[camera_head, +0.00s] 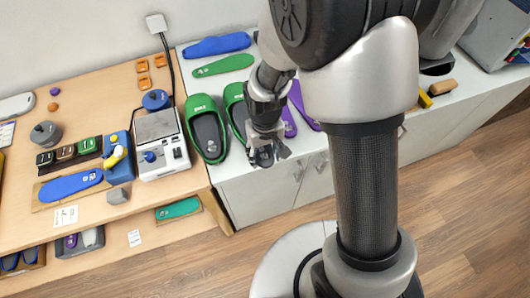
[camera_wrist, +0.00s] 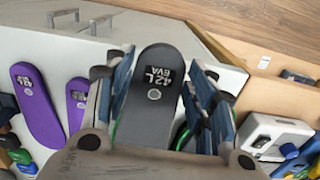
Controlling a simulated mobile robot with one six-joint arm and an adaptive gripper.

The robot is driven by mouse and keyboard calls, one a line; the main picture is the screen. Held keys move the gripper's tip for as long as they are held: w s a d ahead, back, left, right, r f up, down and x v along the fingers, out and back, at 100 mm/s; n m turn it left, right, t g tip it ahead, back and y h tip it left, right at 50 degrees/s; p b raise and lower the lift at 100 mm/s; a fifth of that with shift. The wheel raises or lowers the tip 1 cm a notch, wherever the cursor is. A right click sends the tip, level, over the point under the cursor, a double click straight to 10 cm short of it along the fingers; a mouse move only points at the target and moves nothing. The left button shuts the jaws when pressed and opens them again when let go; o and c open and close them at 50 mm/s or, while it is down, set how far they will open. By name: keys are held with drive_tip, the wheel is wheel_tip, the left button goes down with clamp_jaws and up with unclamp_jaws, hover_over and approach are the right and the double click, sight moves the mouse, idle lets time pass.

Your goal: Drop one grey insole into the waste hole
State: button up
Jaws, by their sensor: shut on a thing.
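My gripper (camera_wrist: 158,82) is shut on a grey insole (camera_wrist: 155,65) marked "42 L EVA", with a finger on each side of it in the wrist view. In the head view my gripper (camera_head: 266,152) is at the front edge of the white cabinet, beside the green trays. The held insole is hard to make out there. I cannot identify the waste hole for sure; a dark opening (camera_head: 437,67) shows at the right of the cabinet top, partly behind my arm.
A green tray (camera_head: 190,112) holds a dark insole, with another green tray (camera_head: 229,92) partly hidden by my arm. Purple insoles (camera_wrist: 38,105) lie nearby. The white press (camera_head: 165,160) stands on the wooden table (camera_head: 110,210). Open floor (camera_head: 460,180) lies to the right.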

drive_tip(key=shift+r+p, duration=1.35)
drive_tip(key=shift+r, duration=0.6)
drive_tip(key=w+d+r+m+b, duration=0.1)
drive_tip(key=w+d+m+b, duration=0.2)
drive_tip(key=d, duration=0.8)
drive_tip(key=shift+w+r+b, duration=0.2)
drive_tip(key=shift+w+b, duration=0.4)
drive_tip(key=shift+w, duration=0.35)
